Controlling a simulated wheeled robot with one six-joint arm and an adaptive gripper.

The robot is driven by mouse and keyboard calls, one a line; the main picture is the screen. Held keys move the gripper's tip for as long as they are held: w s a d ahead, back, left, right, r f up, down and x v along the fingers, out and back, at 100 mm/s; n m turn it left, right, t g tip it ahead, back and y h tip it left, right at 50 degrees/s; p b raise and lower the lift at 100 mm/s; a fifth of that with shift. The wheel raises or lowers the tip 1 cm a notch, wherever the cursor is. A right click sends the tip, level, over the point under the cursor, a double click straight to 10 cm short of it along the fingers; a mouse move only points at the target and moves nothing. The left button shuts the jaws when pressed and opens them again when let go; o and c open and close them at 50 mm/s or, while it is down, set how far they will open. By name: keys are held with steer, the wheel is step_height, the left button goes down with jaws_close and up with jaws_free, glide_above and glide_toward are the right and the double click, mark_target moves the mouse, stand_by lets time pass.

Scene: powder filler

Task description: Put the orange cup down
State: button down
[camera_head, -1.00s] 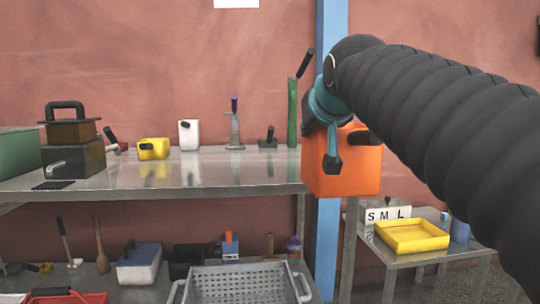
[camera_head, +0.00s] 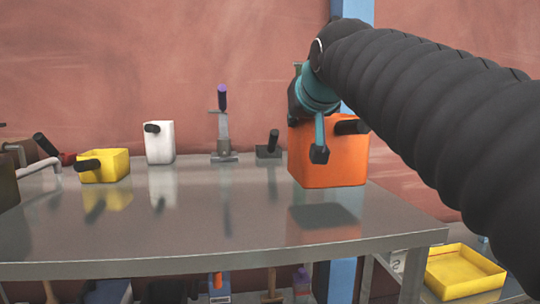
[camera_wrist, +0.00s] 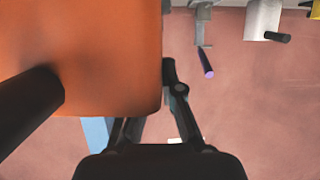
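The orange cup (camera_head: 335,160) is a large boxy vessel with a black handle. It hangs upright a little above the right part of the steel table (camera_head: 180,240); a gap shows between its base and its reflection. My gripper (camera_head: 319,153) is shut on the cup at its left side. In the wrist view the orange cup (camera_wrist: 100,50) fills the upper left, its black handle towards the camera. One finger of my gripper (camera_wrist: 172,85) shows at the cup's edge; the other finger is mostly hidden.
On the table stand a yellow cup (camera_head: 105,166), a white cup (camera_head: 160,143), a stand with a purple-tipped handle (camera_head: 223,130) and a small black-handled block (camera_head: 269,150). A yellow tray (camera_head: 463,271) sits lower right. The table's front and middle are clear.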

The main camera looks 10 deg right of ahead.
steer(key=w+r+p+x, duration=0.1)
steer(key=r+p+x, duration=0.1)
steer(key=x, duration=1.5)
steer(key=shift+w+d+r, duration=0.25)
steer(key=shift+d+r, duration=0.15)
steer(key=shift+r, duration=0.05)
steer(key=shift+f, duration=0.1)
steer(key=shift+f, duration=0.1)
steer(key=c, duration=1.3)
jaws_free()
